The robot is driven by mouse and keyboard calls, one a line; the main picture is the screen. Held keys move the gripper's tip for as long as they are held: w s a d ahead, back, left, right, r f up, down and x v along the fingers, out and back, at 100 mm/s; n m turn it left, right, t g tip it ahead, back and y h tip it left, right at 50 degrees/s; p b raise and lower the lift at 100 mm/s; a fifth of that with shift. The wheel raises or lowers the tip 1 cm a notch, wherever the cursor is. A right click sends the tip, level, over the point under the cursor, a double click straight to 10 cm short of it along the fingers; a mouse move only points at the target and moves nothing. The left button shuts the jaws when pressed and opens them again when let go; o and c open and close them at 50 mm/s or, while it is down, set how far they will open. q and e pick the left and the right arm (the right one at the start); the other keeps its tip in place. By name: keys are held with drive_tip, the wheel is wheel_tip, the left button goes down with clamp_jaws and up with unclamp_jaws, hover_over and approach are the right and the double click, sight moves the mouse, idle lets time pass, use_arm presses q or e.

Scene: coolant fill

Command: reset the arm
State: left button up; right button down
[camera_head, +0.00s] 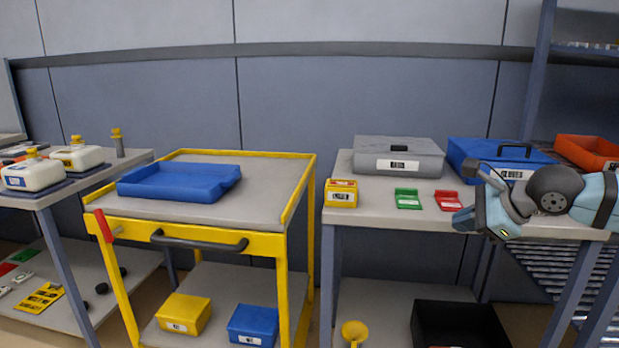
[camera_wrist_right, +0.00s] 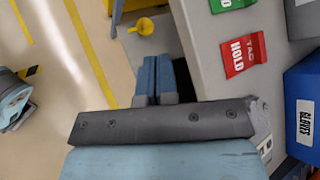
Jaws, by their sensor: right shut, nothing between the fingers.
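My right arm comes in from the right in the head view. Its light-blue and grey right gripper (camera_head: 463,219) is by the front edge of the right-hand table (camera_head: 391,221). In the right wrist view the two blue fingers of the gripper (camera_wrist_right: 158,82) are together with nothing between them. They are beside the table edge, with the floor and lower shelf showing beyond. My left gripper is not in view.
A red tag (camera_head: 448,200), green tag (camera_head: 408,199) and yellow box (camera_head: 341,194) lie near the table front. Behind are a grey case (camera_head: 420,160), blue toolbox (camera_head: 468,152) and orange bin (camera_head: 590,152). A yellow cart (camera_head: 270,245) holds a blue tray (camera_head: 180,187).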

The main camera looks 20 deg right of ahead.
drive_tip(key=s+a+f+m+g+y, duration=0.2)
drive_tip(key=a+f+y, duration=0.45)
drive_tip(key=a, duration=0.65)
drive_tip(key=s+a+f+n+t+p, duration=0.1)
drive_tip(key=s+a+f+n+t, duration=0.2)
drive_tip(key=a+n, duration=0.55)
drive_tip(key=s+a+f+n+t+h+p, duration=0.1)
drive_tip(key=s+a+n+t, duration=0.4)
drive_tip(key=n, duration=0.6)
drive_tip(key=s+a+f+n+t+p, duration=0.1)
drive_tip(key=s+a+f+n+t, duration=0.1)
drive_tip(key=s+a+n, duration=0.5)
use_arm(q)
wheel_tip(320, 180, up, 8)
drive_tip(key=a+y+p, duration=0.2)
drive_tip(key=p, duration=0.9)
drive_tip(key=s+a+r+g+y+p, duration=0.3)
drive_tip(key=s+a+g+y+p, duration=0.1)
drive_tip(key=p, duration=2.3)
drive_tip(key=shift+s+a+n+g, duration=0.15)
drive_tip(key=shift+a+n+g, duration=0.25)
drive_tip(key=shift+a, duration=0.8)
use_arm(e)
drive_tip(key=s+d+r+n+g+h, duration=0.2)
drive_tip(key=d+r+g+h, duration=0.4)
drive_tip(key=r, duration=0.1)
drive_tip(key=shift+d+g, duration=0.25)
drive_tip(key=shift+g, duration=0.05)
